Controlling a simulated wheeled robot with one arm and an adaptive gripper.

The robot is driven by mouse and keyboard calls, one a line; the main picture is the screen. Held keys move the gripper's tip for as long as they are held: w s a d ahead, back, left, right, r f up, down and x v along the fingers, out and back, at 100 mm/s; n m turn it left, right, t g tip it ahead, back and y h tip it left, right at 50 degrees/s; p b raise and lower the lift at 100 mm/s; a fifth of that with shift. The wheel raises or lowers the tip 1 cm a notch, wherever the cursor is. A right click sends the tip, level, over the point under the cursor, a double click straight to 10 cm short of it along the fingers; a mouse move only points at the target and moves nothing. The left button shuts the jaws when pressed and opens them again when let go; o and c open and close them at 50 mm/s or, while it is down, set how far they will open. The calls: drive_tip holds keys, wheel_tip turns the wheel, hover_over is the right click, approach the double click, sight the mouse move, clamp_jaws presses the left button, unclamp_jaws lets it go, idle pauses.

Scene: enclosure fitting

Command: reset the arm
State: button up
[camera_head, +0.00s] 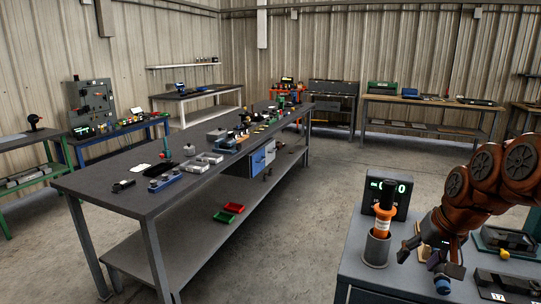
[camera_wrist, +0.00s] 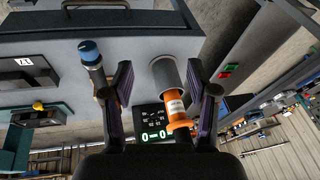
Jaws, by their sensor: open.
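My gripper (camera_head: 430,262) is at the end of my orange-brown arm at the right of the head view, over the near grey bench. In the wrist view my gripper (camera_wrist: 158,70) has its two dark fingers wide apart, with nothing held between them. An orange-handled tool (camera_head: 383,219) stands upright in a grey cylindrical holder (camera_head: 376,250), just left of my gripper in the head view.
A dark box with a green digital display (camera_head: 399,188) stands behind the holder. A blue-capped cylinder (camera_head: 443,285) is close below my gripper. A long grey table (camera_head: 112,178) with many small parts stands left, across open floor (camera_head: 290,215).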

drive_tip(key=s+a+f+n+g+p, duration=0.1)
drive_tip(key=s+a+n+g+p, duration=0.15)
drive_tip(key=s+a, duration=0.8)
drive_tip(key=s+a+f+g+p, duration=0.1)
drive_tip(key=s+f, duration=0.1)
drive_tip(key=s, duration=0.7)
drive_tip(key=s+a+f+g+h+p, duration=0.1)
drive_tip(key=s+a+f+g, duration=0.1)
drive_tip(key=s, duration=0.6)
drive_tip(key=shift+s+f, duration=0.15)
drive_tip(key=shift+s, duration=0.2)
